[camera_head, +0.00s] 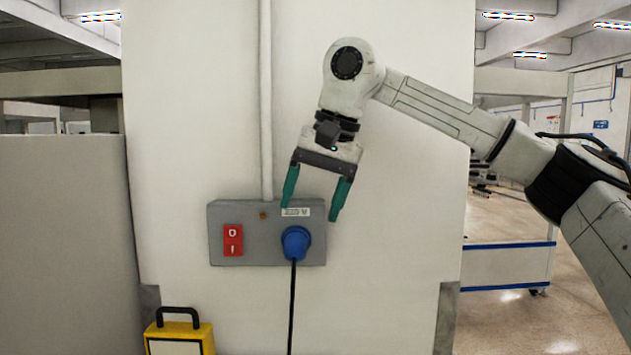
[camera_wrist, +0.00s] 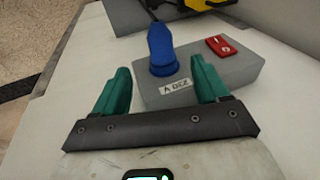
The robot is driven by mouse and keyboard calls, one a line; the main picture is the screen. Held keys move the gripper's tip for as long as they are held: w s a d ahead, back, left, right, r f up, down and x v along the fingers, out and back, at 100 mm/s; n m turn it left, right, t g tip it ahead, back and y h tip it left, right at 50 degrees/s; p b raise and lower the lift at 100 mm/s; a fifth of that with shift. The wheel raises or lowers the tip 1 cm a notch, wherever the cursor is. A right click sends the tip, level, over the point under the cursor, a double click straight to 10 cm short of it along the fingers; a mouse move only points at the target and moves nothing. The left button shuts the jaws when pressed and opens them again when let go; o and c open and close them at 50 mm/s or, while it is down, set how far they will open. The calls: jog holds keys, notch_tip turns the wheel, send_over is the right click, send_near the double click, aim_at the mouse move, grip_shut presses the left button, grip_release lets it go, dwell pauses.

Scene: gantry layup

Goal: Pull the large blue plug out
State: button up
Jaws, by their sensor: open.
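The large blue plug (camera_head: 296,242) sits in the right part of a grey wall box (camera_head: 262,215), with a black cable (camera_head: 291,310) hanging straight down from it. In the wrist view the plug (camera_wrist: 162,50) stands out from the box face, beyond the fingers and roughly between their lines. My gripper (camera_head: 311,212) has two teal fingers spread wide and pointing down, just above the plug in the head view. It is open and empty. The fingers (camera_wrist: 160,78) show no contact with the plug.
A red switch (camera_head: 233,240) marked O and I is on the box's left part. A label (camera_head: 296,212) sits above the plug. A grey conduit (camera_head: 266,100) runs up the white column. A yellow case (camera_head: 180,335) stands below left.

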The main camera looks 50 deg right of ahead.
aim_at(299, 238)
jog(key=p+x, duration=0.1)
jog(key=x, duration=0.6)
jog(key=shift+f, duration=0.3)
jog(key=shift+c, duration=0.4)
jog(key=shift+a, duration=0.1)
jog(key=c, duration=1.2)
